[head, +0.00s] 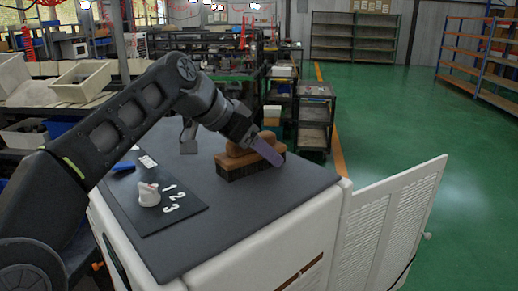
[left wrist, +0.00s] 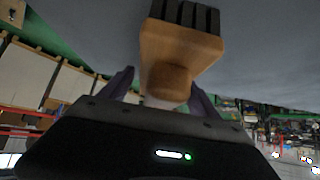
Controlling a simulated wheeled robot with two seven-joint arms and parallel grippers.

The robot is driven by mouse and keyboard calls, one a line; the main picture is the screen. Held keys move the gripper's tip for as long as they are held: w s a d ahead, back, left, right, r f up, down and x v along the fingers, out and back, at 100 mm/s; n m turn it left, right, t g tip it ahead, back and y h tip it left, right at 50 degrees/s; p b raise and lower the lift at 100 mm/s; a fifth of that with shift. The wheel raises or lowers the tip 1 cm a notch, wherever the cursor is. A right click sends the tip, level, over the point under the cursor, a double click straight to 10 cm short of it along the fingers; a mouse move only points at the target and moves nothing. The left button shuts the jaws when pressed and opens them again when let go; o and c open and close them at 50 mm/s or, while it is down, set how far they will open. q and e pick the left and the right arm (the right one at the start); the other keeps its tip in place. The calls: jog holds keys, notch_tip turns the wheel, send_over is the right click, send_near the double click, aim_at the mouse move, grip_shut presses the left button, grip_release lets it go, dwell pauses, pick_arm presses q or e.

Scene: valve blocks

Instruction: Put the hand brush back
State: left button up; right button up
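The hand brush (head: 232,164) has a brown wooden body with a rounded grip and dark bristles. It stands bristles down on the dark top of the white cabinet (head: 265,205). My left gripper (head: 264,149) is at the brush, with one purple finger in front of its right part. In the left wrist view the brush (left wrist: 180,42) lies ahead, its rounded end between the two fingers of my left gripper (left wrist: 162,90). The fingers are spread, with a visible gap beside the left finger. My right gripper is in neither view.
A dark mat (head: 190,212) with white numerals 1, 2 and 3 lies at the left of the top, with a white valve-like piece (head: 148,194) on it. A blue object (head: 123,167) lies behind it. A slatted white door (head: 392,215) stands open at right.

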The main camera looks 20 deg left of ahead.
pick_arm(q)
jog(key=shift+s+a+r, duration=0.2)
jog(key=shift+s+r, duration=0.1)
jog(key=shift+r, duration=0.15)
jog(key=v, duration=0.8)
jog(key=shift+r, duration=0.15)
jog(key=shift+p+v, duration=1.15)
jog(key=shift+p, duration=0.05)
jog(key=shift+s+a+r, duration=0.15)
jog(key=shift+s, duration=0.1)
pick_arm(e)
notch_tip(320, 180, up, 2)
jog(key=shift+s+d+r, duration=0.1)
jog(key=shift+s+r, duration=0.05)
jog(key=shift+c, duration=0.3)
